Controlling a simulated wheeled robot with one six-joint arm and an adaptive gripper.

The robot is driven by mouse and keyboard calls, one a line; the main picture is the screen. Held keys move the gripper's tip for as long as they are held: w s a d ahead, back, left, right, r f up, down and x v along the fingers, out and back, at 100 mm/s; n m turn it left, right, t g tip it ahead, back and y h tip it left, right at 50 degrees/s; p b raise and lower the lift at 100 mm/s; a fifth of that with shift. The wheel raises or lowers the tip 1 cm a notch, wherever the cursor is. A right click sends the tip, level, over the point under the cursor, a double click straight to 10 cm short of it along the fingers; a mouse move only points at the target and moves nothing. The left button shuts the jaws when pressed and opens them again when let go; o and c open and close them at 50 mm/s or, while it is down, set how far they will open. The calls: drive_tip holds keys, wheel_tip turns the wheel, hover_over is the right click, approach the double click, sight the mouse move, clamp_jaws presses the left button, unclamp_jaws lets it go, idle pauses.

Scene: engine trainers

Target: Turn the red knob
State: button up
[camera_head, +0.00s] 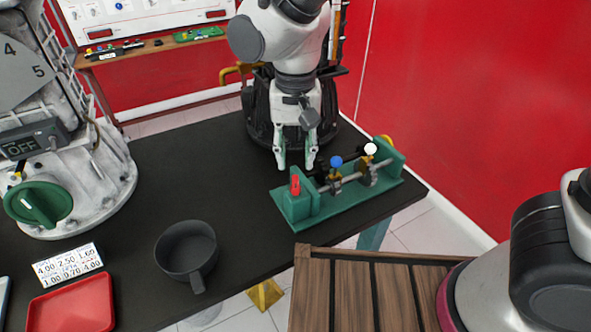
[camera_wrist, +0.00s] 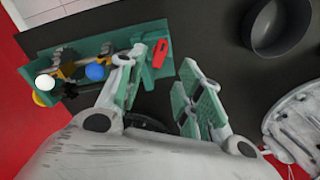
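The red knob (camera_head: 295,185) is a small upright lever on the left end of a green fixture (camera_head: 325,205) on the black table. It also shows in the wrist view (camera_wrist: 162,57), lying between and just beyond the fingertips. My gripper (camera_head: 296,163) is open and points down, behind the knob in the head view. In the wrist view my gripper (camera_wrist: 163,72) has its green-padded fingers spread with nothing between the pads. I see no contact with the knob. The knob's base is partly hidden by the green end block.
The fixture also carries a blue knob (camera_head: 336,161) and a white knob (camera_head: 370,149) on a metal pipe. A dark pan (camera_head: 187,249) and red tray (camera_head: 73,305) stand left. A machine with a green dial (camera_head: 38,203) is far left. A slatted wooden surface (camera_head: 365,295) is in front.

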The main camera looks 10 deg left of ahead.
wheel_tip(320, 180, up, 4)
drive_tip(key=shift+r, duration=0.25)
drive_tip(key=s+d+r+t, duration=0.1)
drive_tip(key=d+r, duration=0.2)
drive_tip(key=d, duration=1)
drive_tip(key=s+d+r+t, duration=0.2)
drive_tip(key=d+r, duration=0.1)
drive_tip(key=d, duration=1.1)
drive_tip(key=s+d+r+m+t, duration=0.1)
drive_tip(key=d+r, duration=0.2)
drive_tip(key=d, duration=1.1)
drive_tip(key=shift+s, duration=0.2)
drive_tip(key=shift+d+r, duration=0.1)
